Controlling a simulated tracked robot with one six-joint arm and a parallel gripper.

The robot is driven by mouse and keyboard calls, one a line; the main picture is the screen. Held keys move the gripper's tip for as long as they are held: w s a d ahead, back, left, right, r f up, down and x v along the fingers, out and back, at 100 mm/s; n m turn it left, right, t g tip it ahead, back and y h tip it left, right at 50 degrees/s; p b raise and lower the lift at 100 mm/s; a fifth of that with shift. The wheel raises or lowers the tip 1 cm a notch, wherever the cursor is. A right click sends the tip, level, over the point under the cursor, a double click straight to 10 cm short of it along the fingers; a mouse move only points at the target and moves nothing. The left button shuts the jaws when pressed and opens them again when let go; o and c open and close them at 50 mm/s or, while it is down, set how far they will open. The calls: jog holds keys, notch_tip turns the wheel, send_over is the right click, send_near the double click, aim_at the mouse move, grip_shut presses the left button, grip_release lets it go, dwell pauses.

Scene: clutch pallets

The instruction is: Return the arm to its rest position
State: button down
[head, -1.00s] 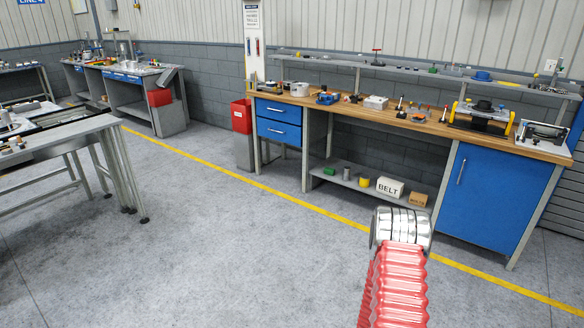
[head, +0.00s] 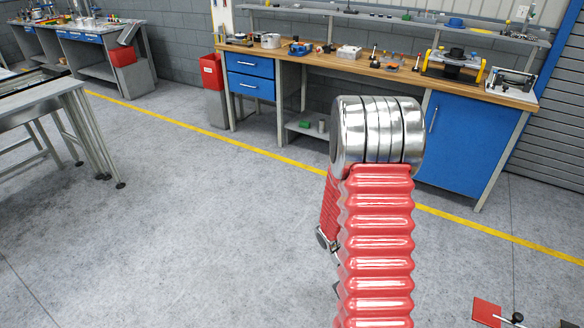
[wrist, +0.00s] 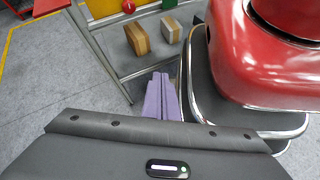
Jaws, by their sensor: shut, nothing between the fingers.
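My arm, with red ribbed bellows (head: 376,240) and a silver joint (head: 378,132), rises in the right half of the head view. My gripper (wrist: 161,78) shows in the wrist view as two purple fingers pressed together, with nothing between them. It points toward the lower part of a grey shelf rack and does not visibly hold anything. My red body (wrist: 265,75) fills the right of the wrist view, close beside the fingers. The fingers cannot be made out in the head view.
The grey rack (wrist: 110,50) holds a brown block (wrist: 137,39) and a lighter block (wrist: 171,30). A wooden-topped workbench (head: 400,72) with blue drawers stands behind the arm. A grey table (head: 50,100) is at left. Open floor (head: 190,220) lies between, crossed by a yellow line.

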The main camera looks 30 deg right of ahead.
jog(key=w+a+r+m+t, duration=0.1)
jog(key=w+a+r+t, duration=1.25)
jog(key=a+r, duration=0.45)
jog(key=a+r+n+t, duration=0.1)
jog(key=a+r, duration=0.1)
jog(key=r, duration=0.2)
jog(key=a+r+t+y, duration=0.1)
jog(key=a+r+t, duration=0.1)
jog(key=r, duration=0.3)
jog(key=shift+s+a+r+n, duration=0.2)
jog(key=shift+s+a+n, duration=0.2)
dwell(0.4)
